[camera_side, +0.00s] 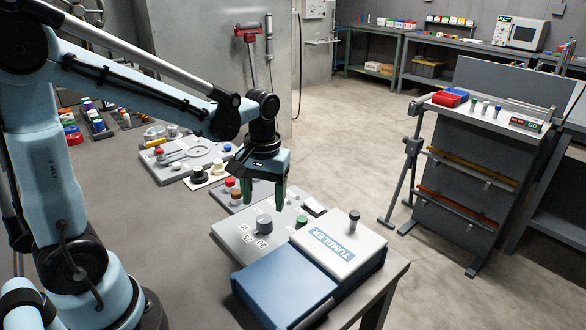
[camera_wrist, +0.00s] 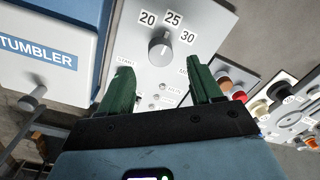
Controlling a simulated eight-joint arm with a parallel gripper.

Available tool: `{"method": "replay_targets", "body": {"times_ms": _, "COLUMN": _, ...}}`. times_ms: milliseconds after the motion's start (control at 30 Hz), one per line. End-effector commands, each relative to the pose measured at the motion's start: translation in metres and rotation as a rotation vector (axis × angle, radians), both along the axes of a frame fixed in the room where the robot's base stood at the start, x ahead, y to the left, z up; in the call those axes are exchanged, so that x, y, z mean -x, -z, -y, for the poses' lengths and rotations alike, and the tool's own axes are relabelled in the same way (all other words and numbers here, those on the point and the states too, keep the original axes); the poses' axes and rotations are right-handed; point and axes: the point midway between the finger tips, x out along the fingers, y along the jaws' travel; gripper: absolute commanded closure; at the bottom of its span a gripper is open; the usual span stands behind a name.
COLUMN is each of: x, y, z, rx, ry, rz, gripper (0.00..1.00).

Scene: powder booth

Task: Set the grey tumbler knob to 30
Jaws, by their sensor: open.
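The grey knob (camera_side: 264,224) stands on a light grey panel (camera_side: 232,240) beside the blue-and-white box marked TUMBLER (camera_side: 328,240). In the wrist view the knob (camera_wrist: 160,46) has labels 20, 25 and 30 (camera_wrist: 187,37) around its far side. A light mark on the knob seems to face near 25, but it is too small to be sure. My gripper (camera_side: 264,200) points down above the panel, its green fingers apart and empty. In the wrist view the fingertips (camera_wrist: 160,65) lie short of the knob, one toward each side, not touching it.
A green button (camera_side: 302,221) sits on the same panel. A box with red and orange buttons (camera_side: 235,192) stands behind it, with more control panels (camera_side: 185,160) farther back. A dark-topped handle (camera_side: 353,220) rises from the tumbler lid. The bench front left of the panel is clear.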

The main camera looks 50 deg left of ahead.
Motion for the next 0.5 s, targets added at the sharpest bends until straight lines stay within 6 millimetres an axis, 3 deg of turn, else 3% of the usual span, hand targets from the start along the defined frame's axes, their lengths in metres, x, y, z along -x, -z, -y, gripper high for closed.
{"method": "replay_targets", "body": {"times_ms": 200, "x": 0.000, "y": 0.030, "z": -0.001, "rx": 0.000, "ry": 0.000, "rz": 0.000, "gripper": 0.36}}
{"method": "replay_targets", "body": {"times_ms": 500, "x": 0.001, "y": 0.053, "z": -0.002, "rx": -0.001, "ry": 0.001, "rz": 0.001, "gripper": 0.36}}
